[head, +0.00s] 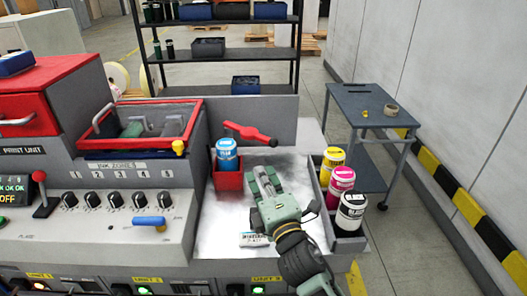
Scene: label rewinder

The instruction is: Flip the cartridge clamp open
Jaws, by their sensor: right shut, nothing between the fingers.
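The cartridge clamp (250,133) is a red bar with a thicker grip at its right end. It lies roughly level, just above and to the right of the blue cartridge (227,155). The cartridge stands upright in a red holder (228,182) on the machine's pale work surface. My right gripper (263,174) is shut and empty. In the picture its fingertips are below the clamp's grip and right of the red holder, apart from the clamp. The clamp's pivot is hard to make out. My left gripper is not in view.
Yellow (332,166), magenta (340,187) and black (351,211) cartridges stand in a side tray right of my arm. A small labelled packet (254,239) lies on the surface. A knob panel (116,200) is at left, a grey cart (372,106) at back right.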

